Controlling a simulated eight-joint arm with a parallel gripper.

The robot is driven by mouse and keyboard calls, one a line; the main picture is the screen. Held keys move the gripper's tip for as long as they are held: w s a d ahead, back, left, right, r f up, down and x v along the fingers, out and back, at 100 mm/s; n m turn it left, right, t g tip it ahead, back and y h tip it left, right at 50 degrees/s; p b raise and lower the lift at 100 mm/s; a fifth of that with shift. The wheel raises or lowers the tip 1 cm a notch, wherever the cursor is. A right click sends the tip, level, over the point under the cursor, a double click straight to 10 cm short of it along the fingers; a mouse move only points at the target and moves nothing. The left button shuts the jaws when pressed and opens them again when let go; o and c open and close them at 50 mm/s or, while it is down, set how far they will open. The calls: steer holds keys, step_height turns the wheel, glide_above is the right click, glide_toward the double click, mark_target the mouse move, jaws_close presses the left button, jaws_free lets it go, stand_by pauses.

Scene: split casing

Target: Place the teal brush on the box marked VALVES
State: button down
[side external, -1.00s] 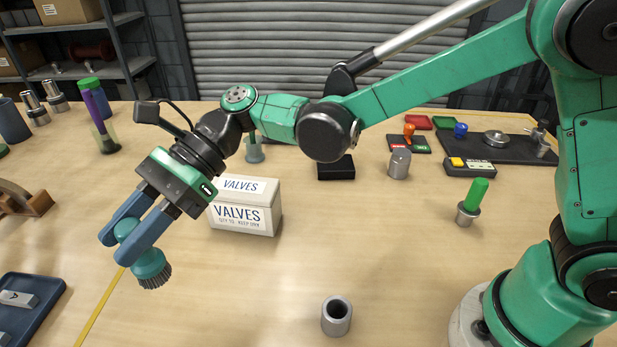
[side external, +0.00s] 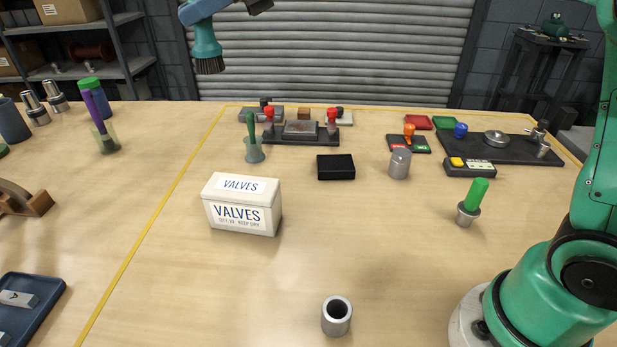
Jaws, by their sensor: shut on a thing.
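The teal brush (side external: 207,46) hangs at the top of the side external view, dark bristles pointing down. My gripper (side external: 206,14) is shut on the top of the brush; most of it and the arm above are cut off by the picture's upper edge. The white box marked VALVES (side external: 241,216) stands on the table left of the middle, with labels on its lid and front. Its lid is closed and its top is bare. The brush is high above the table and apart from the box.
A hollow grey cylinder (side external: 337,316) stands in front. A blue tray (side external: 48,312) lies front left. The table around the box is clear.

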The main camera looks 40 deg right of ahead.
steer(key=shift+w+d+f+m+t, duration=0.15)
steer(key=shift+d+f+t, duration=0.05)
steer(key=shift+d, duration=0.2)
steer(key=shift+w+d+f+m+t, duration=0.1)
steer(key=shift+d+f+m+t, duration=0.1)
steer(key=shift+d, duration=0.15)
steer(key=shift+f, duration=9.3)
steer(key=shift+f, duration=0.15)
steer(key=c, duration=0.6)
jaws_free()
steer(key=shift+o, duration=0.2)
